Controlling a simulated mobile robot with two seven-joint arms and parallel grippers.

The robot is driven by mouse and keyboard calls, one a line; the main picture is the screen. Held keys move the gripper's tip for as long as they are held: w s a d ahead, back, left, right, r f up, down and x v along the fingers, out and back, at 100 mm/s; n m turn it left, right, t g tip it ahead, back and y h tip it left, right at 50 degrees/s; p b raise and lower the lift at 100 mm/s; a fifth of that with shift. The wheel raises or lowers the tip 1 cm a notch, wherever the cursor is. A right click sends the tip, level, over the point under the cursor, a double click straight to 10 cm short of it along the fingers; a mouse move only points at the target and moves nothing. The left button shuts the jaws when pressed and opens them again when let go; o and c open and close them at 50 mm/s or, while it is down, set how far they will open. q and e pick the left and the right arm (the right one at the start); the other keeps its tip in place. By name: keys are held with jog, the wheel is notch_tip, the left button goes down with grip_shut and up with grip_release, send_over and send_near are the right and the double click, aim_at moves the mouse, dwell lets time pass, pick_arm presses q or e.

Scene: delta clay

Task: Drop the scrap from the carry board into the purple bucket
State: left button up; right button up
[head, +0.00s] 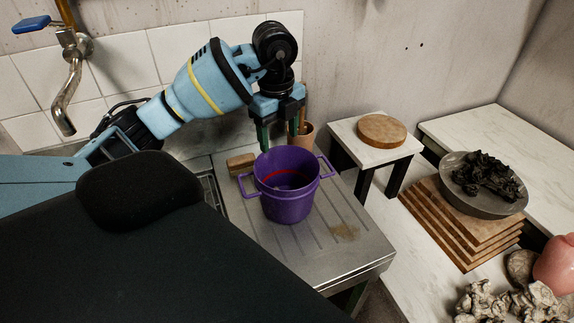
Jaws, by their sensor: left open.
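The purple bucket (288,200) stands upright on the grooved metal drainboard, with a handle on each side. A red band or line shows inside it, and its bottom is dark, so I cannot tell whether scrap lies there. My left gripper (280,136) points down just above and behind the bucket's back rim, its dark green fingers apart and nothing visible between them. I cannot make out a carry board or loose scrap for certain. My right gripper is not in view.
A wooden block (241,163) and a terracotta pot (304,135) are behind the bucket. A round wooden board (382,131) lies on a small white table. At right, a grey bowl (470,204) of black pieces rests on stacked boards (444,238). The drainboard (300,262) front is clear.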

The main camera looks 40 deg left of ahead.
pick_arm(q)
jog(key=shift+r, duration=0.75)
jog(key=shift+f, duration=0.1)
